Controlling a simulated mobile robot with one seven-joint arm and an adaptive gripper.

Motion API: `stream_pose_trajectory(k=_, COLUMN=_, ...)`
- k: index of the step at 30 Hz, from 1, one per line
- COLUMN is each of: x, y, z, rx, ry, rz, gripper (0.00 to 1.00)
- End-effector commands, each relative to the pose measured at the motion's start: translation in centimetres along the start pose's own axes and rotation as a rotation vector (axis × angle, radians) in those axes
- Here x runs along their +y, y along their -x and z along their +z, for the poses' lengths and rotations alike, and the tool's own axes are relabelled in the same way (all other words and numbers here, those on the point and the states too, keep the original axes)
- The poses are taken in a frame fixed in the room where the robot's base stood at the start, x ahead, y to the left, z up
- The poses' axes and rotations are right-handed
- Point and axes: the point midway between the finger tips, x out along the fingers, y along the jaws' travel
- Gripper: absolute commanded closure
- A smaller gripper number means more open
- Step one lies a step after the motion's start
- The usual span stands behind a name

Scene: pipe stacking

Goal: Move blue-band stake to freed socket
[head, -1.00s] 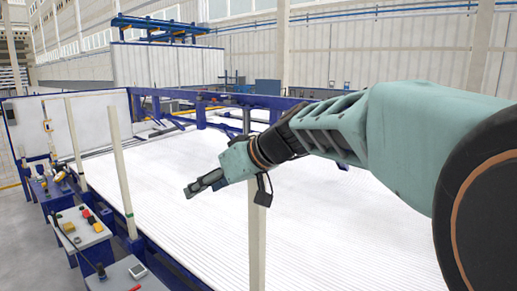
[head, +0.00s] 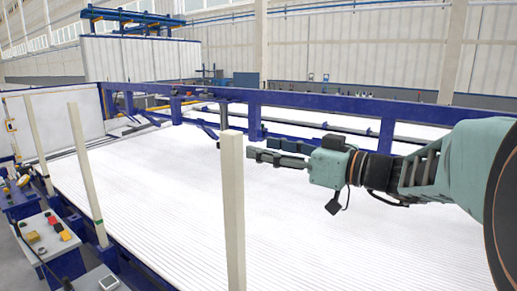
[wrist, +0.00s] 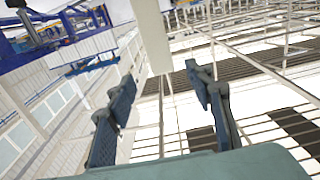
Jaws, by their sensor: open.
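A pale beige stake (head: 232,215) stands upright in the front middle of the head view; no blue band can be made out on it, and its foot is out of frame. A second stake (head: 84,165) with a green band low down stands to its left, and a third (head: 38,145) farther left. My gripper (head: 254,148) is open and empty, pointing left, its fingertips just right of the near stake's top in the picture. In the wrist view, a pale stake (wrist: 152,35) shows ahead of the open fingers (wrist: 160,80), not between them. No empty socket can be identified.
A wide stack of white pipes (head: 330,235) fills the bed below my arm. A blue frame beam (head: 300,101) runs behind it. Control boxes (head: 45,235) line the left side. A white panel (head: 50,125) stands at the far left.

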Motion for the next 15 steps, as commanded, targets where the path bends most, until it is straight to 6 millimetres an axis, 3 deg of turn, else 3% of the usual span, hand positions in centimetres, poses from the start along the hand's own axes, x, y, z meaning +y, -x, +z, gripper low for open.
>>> stream_pose_trajectory(k=15, x=-0.1, y=-8.5, z=-0.2, rx=-0.003, ry=-0.003, rz=-0.003, gripper=0.52)
